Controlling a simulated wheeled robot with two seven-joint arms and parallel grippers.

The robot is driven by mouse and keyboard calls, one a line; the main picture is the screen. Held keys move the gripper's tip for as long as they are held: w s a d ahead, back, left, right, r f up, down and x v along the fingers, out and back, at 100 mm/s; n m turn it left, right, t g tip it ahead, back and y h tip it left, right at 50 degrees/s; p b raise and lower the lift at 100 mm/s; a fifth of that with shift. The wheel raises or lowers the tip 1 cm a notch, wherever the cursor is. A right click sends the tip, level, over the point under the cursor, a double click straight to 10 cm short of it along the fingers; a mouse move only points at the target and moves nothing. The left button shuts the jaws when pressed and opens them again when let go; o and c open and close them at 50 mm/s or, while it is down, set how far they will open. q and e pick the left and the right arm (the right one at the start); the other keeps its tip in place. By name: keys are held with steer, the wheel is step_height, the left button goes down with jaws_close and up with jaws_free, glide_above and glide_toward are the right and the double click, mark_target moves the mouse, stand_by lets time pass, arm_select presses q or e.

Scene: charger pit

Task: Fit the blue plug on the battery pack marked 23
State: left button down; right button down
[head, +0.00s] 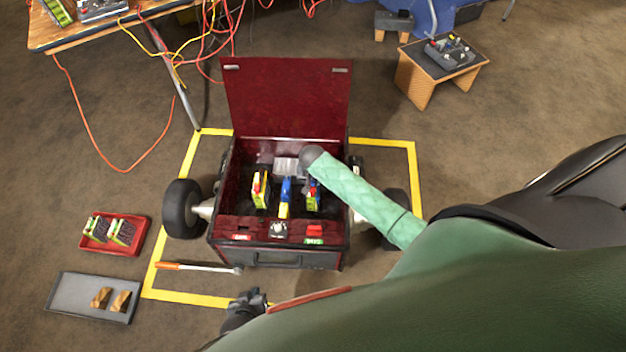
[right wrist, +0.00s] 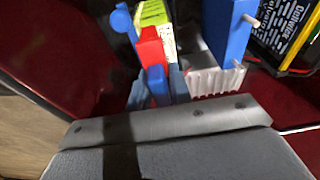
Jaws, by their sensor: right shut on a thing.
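My right gripper (right wrist: 156,92) is low inside the open red box (head: 225,170), at its right-hand pack. It is shut on a small blue piece that looks like the blue plug (right wrist: 157,84), with a red block just beyond it. A lime pack (right wrist: 153,14) is behind these. In the head view the right-hand pack (head: 313,203) is partly hidden by my arm. A blue-topped pack (head: 285,210) is in the middle and a yellow-and-red one (head: 259,192) at left. The number 23 is not readable. My left gripper (head: 245,302) is low in front of the box; its fingers are unclear.
The box's red lid (head: 285,95) stands open at the back. A torque wrench (head: 198,267) lies in front. A red tray (head: 112,248) and a grey tray (head: 70,297) are on the floor at left. A wooden stool (head: 415,88) stands at upper right.

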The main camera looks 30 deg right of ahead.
steer(key=shift+f, duration=0.4)
steer(key=c, duration=1.2)
jaws_free()
steer(key=shift+r, duration=0.35)
steer(key=r, duration=0.4)
steer(key=s+r, duration=0.1)
steer(key=r, duration=0.2)
steer(key=shift+a+p, duration=0.3)
steer(key=shift+p, duration=0.05)
arm_select(q)
steer(key=r, duration=0.3)
steer(key=shift+w+r, duration=0.1)
steer(key=shift+w, duration=0.25)
steer(key=shift+s+f, duration=0.1)
steer(key=shift+f, duration=0.15)
